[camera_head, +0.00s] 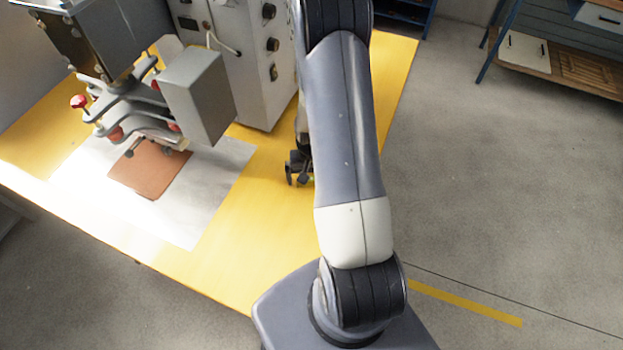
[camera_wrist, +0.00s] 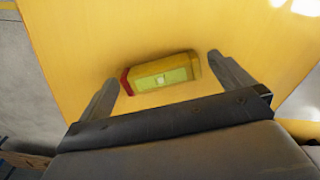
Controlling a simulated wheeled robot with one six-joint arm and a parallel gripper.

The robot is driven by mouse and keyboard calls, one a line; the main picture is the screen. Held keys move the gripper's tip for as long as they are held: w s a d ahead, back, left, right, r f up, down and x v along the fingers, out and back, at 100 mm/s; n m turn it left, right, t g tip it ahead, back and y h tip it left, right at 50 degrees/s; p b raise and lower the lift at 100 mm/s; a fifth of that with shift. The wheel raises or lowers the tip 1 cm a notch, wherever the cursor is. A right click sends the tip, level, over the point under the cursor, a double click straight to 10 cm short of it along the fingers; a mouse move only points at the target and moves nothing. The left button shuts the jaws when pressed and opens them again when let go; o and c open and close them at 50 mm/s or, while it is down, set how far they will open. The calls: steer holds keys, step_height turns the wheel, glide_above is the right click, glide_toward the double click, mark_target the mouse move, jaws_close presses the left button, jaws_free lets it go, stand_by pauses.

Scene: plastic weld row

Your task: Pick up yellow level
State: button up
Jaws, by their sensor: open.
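The yellow level (camera_wrist: 163,73) lies on the yellow table in the wrist view. It is a short yellow block with a red end on its left and a pale green vial window on the side facing me. My gripper (camera_wrist: 162,77) is open, with one finger to the left of the level and one to the right. The level sits between the fingertips, and I see no clear contact with either finger. In the head view my gripper (camera_head: 299,170) is low over the table beside the white machine. The level is mostly hidden there by my arm and gripper.
The yellow table (camera_head: 262,235) bears a large white machine (camera_head: 258,60) and a grey press head over a brown sheet (camera_head: 150,168) on a pale plate (camera_head: 205,205). The table's front right is clear. A shelf unit (camera_head: 550,60) stands at the far right.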

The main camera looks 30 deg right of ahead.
steer(key=shift+f, duration=0.2)
steer(key=shift+c, duration=0.2)
steer(key=c, duration=0.9)
steer(key=shift+r, duration=0.1)
